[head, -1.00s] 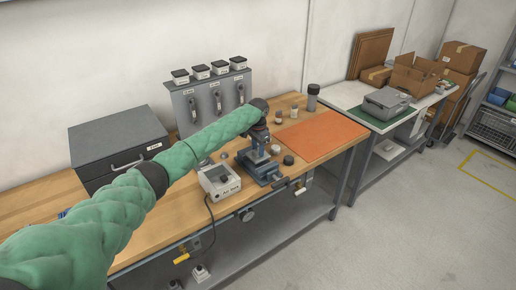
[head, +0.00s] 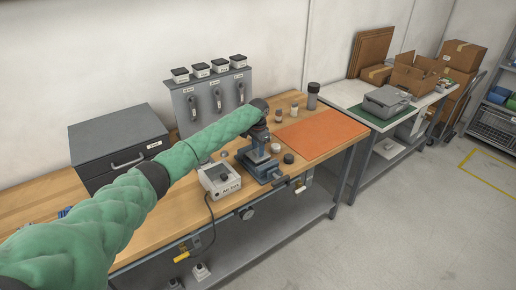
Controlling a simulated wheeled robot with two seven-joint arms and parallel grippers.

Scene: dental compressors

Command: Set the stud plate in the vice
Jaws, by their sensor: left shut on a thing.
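The blue-grey vice (head: 263,169) stands at the front edge of the wooden bench, between a small grey-white device and the orange mat. My left arm, in a green sleeve, reaches in from the left. Its gripper (head: 259,138) points down right over the vice jaws. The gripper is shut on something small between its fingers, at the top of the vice. That would be the stud plate, but it is too small and hidden to make out. Whether it touches the jaws I cannot tell. My right gripper is not in view.
A grey-white device (head: 219,179) with a cable stands left of the vice. The orange mat (head: 322,133) is clear. A grey cabinet (head: 118,142) and a tool rack (head: 212,98) stand behind my arm.

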